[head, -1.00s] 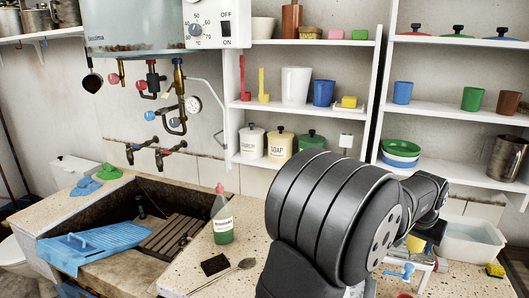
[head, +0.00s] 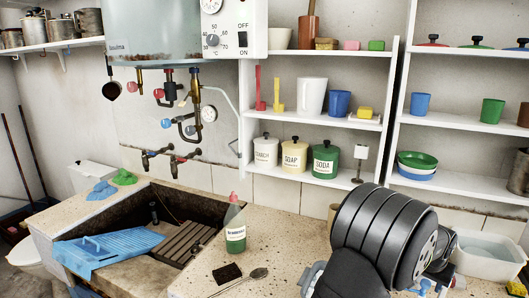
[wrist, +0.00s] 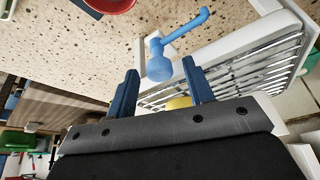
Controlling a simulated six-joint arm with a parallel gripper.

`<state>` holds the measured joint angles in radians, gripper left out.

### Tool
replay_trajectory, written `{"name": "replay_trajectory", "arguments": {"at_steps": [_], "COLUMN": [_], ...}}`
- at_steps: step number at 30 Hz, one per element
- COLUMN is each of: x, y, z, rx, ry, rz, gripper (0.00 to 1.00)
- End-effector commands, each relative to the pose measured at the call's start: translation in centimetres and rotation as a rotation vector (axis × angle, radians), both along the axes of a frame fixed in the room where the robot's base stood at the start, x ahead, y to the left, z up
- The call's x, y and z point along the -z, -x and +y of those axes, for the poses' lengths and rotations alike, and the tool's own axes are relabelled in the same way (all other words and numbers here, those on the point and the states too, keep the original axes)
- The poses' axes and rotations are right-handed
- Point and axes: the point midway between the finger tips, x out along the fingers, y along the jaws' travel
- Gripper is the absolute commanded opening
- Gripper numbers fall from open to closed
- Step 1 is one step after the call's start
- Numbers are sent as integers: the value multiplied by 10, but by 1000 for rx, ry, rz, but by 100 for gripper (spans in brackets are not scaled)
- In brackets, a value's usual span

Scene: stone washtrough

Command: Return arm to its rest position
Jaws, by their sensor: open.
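My gripper (wrist: 160,80) shows in the wrist view with its two dark blue fingers apart and nothing held between them. In the head view my arm fills the lower right, and the gripper itself is hidden.
A green bottle (head: 235,230) stands on the speckled counter (head: 200,285), near a dark sponge and a spoon. The stone trough (head: 185,215) with a blue washboard (head: 105,250) is at left. A white basin (head: 490,265) is right of my arm. Shelves stand behind.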

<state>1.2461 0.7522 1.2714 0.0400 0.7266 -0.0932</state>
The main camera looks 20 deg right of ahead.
Motion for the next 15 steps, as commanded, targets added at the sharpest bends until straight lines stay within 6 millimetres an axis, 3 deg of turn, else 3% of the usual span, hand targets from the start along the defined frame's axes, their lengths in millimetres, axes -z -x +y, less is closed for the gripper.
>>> {"name": "replay_trajectory", "arguments": {"at_steps": [8,15], "x": [-3,-31], "y": [0,4], "z": [1,11], "rx": [4,10], "ry": [0,4], "rz": [1,0], "gripper": [48,48]}}
